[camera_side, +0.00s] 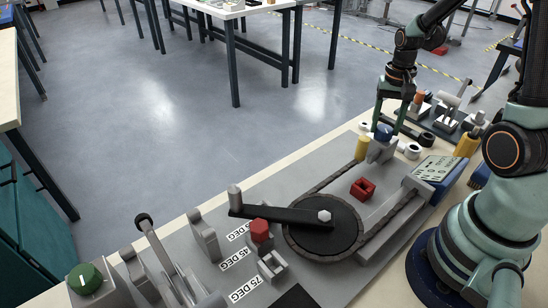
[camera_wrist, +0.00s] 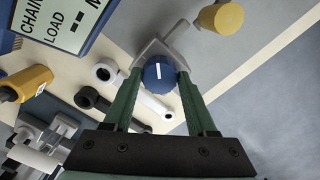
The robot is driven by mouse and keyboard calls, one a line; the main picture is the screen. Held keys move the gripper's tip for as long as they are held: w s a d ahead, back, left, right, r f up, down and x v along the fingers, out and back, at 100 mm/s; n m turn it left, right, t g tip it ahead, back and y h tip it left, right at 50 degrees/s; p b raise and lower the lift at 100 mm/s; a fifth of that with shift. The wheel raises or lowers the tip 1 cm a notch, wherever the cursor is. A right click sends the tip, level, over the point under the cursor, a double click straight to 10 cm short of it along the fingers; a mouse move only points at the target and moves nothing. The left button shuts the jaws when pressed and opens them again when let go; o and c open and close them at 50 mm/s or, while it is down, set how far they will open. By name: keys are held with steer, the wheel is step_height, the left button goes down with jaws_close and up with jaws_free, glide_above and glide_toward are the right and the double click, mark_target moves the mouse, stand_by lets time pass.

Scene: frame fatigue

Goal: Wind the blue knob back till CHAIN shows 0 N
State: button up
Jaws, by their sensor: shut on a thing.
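The blue knob (camera_wrist: 158,78) has a white mark on its top and sits on a grey bracket (camera_wrist: 155,50). In the side view the knob (camera_side: 384,131) is at the far end of the chain rig. My gripper (camera_wrist: 160,74) has its two green fingers on either side of the knob and is shut on it; it also shows in the side view (camera_side: 386,127), pointing down. The display (camera_wrist: 62,25) reads CHAIN LOAD in the wrist view, with its value cut off by the frame edge. In the side view the display (camera_side: 437,168) is too small to read.
A yellow cylinder (camera_side: 362,148) stands left of the knob. A chain wheel (camera_side: 325,229) with a black crank arm, a red block (camera_side: 363,188) and a red hex piece (camera_side: 260,230) lie nearer. White and black ring-ended parts (camera_wrist: 104,72) lie close to my gripper.

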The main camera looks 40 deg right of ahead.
mark_target(384, 128)
steer(key=shift+w+a, duration=0.1)
steer(key=shift+w, duration=0.05)
steer(key=o, duration=1.4)
steer(key=shift+c, duration=0.2)
step_height(384, 128, up, 12)
steer(key=s+a+r+n+t, duration=0.1)
steer(key=a+r+n+t, duration=0.1)
steer(key=a+n, duration=0.3)
steer(key=s+a+r+n+t, duration=0.1)
steer(key=a+n, duration=0.4)
steer(key=a, duration=0.7)
steer(key=r+t, duration=0.1)
steer(key=t, duration=0.1)
steer(key=shift+s+a+r+n+t, duration=0.2)
steer(key=shift+n+t, duration=0.1)
steer(key=shift+t, duration=0.1)
steer(key=shift+d, duration=0.1)
